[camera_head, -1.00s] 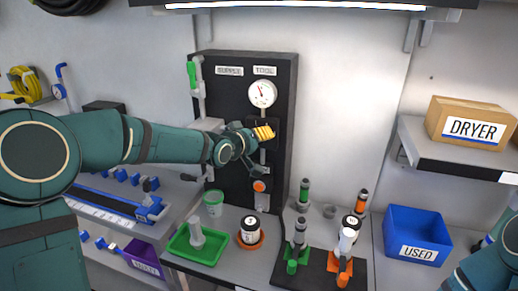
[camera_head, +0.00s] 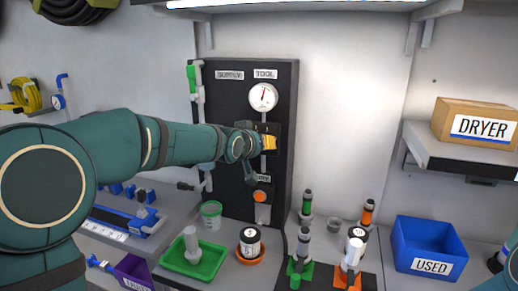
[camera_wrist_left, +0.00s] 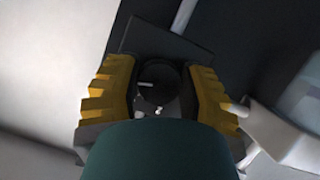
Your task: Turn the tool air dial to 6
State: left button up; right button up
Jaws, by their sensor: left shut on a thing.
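The tool air dial (camera_wrist_left: 157,88) is a dark round knob on the black panel (camera_head: 223,100), under the TOOL label (camera_head: 265,74). My left gripper (camera_head: 269,143) with yellow ridged fingertips is shut on it. In the left wrist view my left gripper (camera_wrist_left: 157,95) has one finger on each side of the knob; the knob's markings are too dark to read. Above it in the head view is a white round gauge (camera_head: 263,97) with a needle pointing roughly upward; its numbers are too small to read. My right arm shows only in part at the lower right edge, its gripper out of view.
A green valve handle (camera_head: 192,78) on a pipe is at the panel's left. A blue USED bin (camera_head: 430,246) and a DRYER box (camera_head: 475,124) are at the right.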

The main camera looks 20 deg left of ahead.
dwell(0.5)
pick_arm(q)
jog(key=o, duration=1.2)
jog(key=shift+w, duration=0.1)
jog(key=d+v, duration=0.1)
jog(key=v, duration=0.6)
jog(key=shift+s+a, duration=0.25)
jog(key=shift+a, duration=0.2)
